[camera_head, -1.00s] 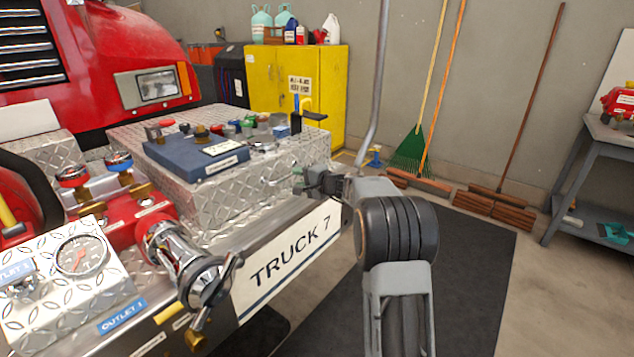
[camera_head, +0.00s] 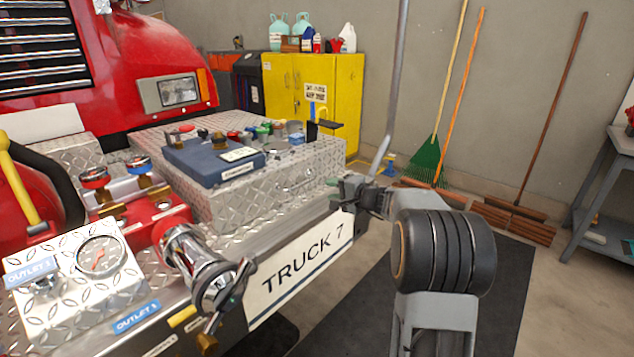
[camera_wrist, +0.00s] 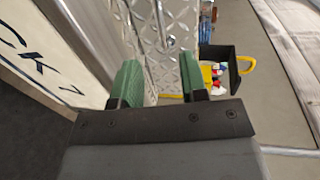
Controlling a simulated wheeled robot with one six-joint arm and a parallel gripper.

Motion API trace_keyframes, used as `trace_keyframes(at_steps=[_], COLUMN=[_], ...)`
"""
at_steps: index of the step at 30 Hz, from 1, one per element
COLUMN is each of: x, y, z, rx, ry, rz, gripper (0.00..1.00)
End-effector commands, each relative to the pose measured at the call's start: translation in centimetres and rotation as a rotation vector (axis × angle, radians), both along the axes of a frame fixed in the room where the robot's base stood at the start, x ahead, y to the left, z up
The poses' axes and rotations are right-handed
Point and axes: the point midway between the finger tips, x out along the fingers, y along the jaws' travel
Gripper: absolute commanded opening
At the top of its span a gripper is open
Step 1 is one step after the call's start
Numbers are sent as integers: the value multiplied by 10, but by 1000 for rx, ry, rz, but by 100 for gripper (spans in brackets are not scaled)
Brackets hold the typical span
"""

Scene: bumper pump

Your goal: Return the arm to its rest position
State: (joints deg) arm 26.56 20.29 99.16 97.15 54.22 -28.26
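My gripper (camera_head: 338,184) is at the end of my grey arm, just right of the diamond-plate box on the truck's bumper and above the right end of the TRUCK 7 plate (camera_head: 300,268). In the wrist view its two green fingers (camera_wrist: 157,85) stand apart with nothing seen between them but the diamond-plate surface behind. My arm is bent, with its dark ribbed joint in front of the bumper. Part of the gripper is small and hard to make out in the head view.
The diamond-plate bumper (camera_head: 225,205) carries a blue tray (camera_head: 195,168) with several fittings, a gauge (camera_head: 100,256) and a chrome outlet valve (camera_head: 200,265). A yellow cabinet (camera_head: 345,100) stands behind. Brooms (camera_head: 553,110) lean on the wall. A grey cart (camera_head: 600,165) stands at right. Dark mat floor is clear.

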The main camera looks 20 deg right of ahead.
Motion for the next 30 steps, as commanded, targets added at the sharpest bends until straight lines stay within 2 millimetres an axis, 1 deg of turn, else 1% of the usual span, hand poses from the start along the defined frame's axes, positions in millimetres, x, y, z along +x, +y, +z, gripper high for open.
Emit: trace_keyframes(at_steps=[3, 5, 8, 11, 12, 14, 15, 17, 18, 21, 24, 27, 30], x=[-1, -4, -19, -54, -73, -105, -128, -161, -182, -229, -264, -289, -304], y=[1, 7, 33, 74, 92, 116, 128, 141, 146, 150, 145, 138, 131], z=[2, 8, 29, 60, 73, 89, 99, 111, 118, 134, 146, 155, 161], rx=[-3, -15, -74, -194, -259, -368, -443, -561, -639, -834, -1004, -1142, -1241], ry=[2, 9, 49, 124, 161, 220, 257, 308, 339, 395, 432, 452, 461], rz=[3, 18, 84, 203, 260, 343, 395, 465, 505, 583, 632, 661, 675], gripper=[40, 40, 40, 40, 40, 40, 40, 40, 40, 40, 40, 40, 40])
